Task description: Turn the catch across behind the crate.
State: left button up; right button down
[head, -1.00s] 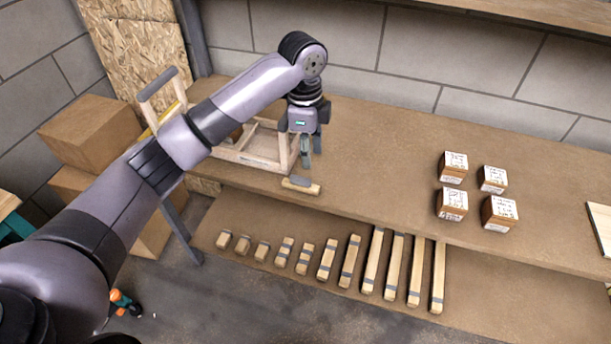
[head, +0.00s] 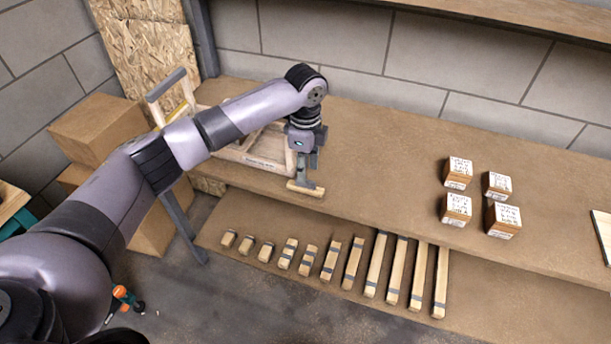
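The crate (head: 262,163) is a light wooden open frame on the left part of the bench, partly hidden behind my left arm. The catch (head: 300,191) looks to be the short wooden bar with a grey top at the bench's front edge, just right of the crate's near corner. It lies roughly along the edge. My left gripper (head: 308,178) points down at the catch, its fingertips at or just above the grey top. Contact and the gap between the fingers are hard to make out. My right gripper is not in view.
Several small labelled boxes (head: 458,173) stand on the right of the bench (head: 380,160). The bench between them and my gripper is clear. Several wooden bars (head: 376,265) lie in a row on the lower shelf. Cardboard boxes (head: 98,130) are stacked at the left.

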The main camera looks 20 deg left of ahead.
aim_at(305, 186)
pick_arm(q)
jog(key=shift+f, duration=2.25)
grip_shut()
